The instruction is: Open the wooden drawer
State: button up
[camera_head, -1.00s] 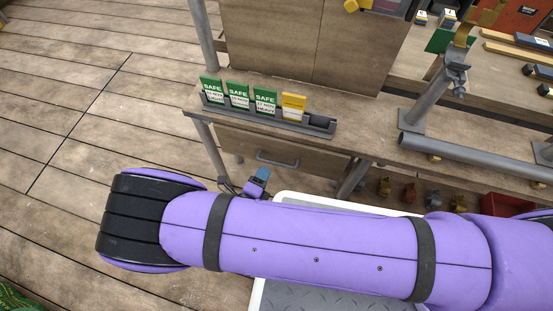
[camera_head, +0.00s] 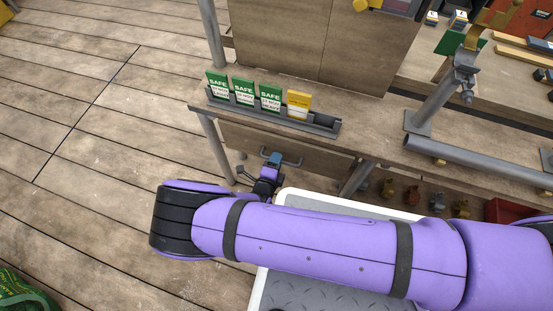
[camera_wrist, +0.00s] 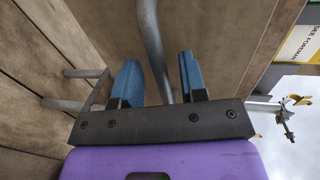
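The wooden drawer (camera_head: 322,163) sits under the workbench top in the head view and looks closed. Its grey bar handle (camera_head: 292,164) is partly covered by my gripper (camera_head: 271,158). In the wrist view, my gripper (camera_wrist: 160,80) is open, with its two blue fingers apart. A curved grey bar, which looks like the handle (camera_wrist: 152,40), runs between the fingers. Gaps show on both sides of the bar. Wooden board (camera_wrist: 225,50), likely the drawer front, fills the space beyond; I cannot tell exactly where its edges are.
The workbench top (camera_head: 370,138) above the drawer carries a grey rack (camera_head: 245,105) with green and yellow tags. A metal leg (camera_head: 212,145) stands left of the drawer. Clamps and a red bin (camera_head: 510,210) are below at right. Open plank floor (camera_head: 90,150) lies at left.

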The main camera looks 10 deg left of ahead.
jog(key=shift+w+f, duration=0.1)
jog(key=shift+w, duration=0.45)
